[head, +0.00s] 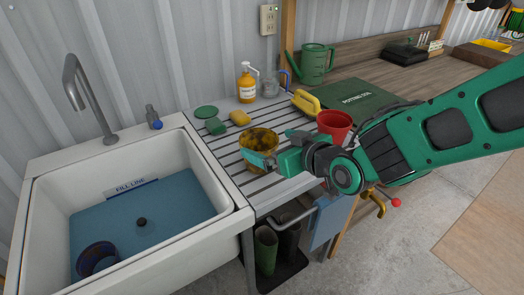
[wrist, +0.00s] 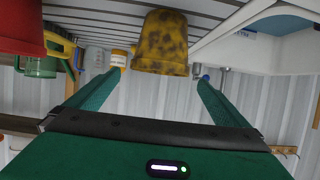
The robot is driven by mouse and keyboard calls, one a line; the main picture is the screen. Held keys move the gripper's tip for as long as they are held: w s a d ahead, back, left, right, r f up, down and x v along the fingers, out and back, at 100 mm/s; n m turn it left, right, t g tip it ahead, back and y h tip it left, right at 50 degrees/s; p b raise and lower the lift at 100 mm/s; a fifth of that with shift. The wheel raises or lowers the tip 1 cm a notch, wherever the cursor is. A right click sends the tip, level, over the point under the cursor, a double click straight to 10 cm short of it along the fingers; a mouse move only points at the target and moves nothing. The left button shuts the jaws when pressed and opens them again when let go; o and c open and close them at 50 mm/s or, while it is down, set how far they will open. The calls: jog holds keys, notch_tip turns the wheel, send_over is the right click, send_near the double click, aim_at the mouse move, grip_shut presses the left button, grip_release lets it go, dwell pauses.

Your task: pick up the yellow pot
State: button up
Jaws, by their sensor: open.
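The yellow pot (head: 262,138), mottled with dark brown patches, stands upright on the slatted drainboard beside the sink. My gripper (head: 276,149) is open at its near right side. One finger crosses in front of the pot's lower part in the head view, and the other is to its right. In the upside-down wrist view the pot (wrist: 160,42) is centred between the spread fingers of my gripper (wrist: 160,77), sideways, with its rim near the tips. Nothing is held. I cannot tell whether a finger touches the pot.
A red pot (head: 334,122) stands close to the right, by my wrist. A yellow sponge (head: 239,118), green scrubbers (head: 207,112) and an orange bottle (head: 246,84) lie or stand behind. The water-filled sink (head: 140,215) is at left. A green watering can (head: 315,64) is farther back.

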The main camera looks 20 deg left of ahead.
aim_at(251, 137)
jog(key=x, duration=0.5)
jog(key=shift+a, duration=0.2)
jog(key=shift+x, duration=2.75)
jog(key=shift+w+d, duration=0.15)
jog(key=c, duration=0.9)
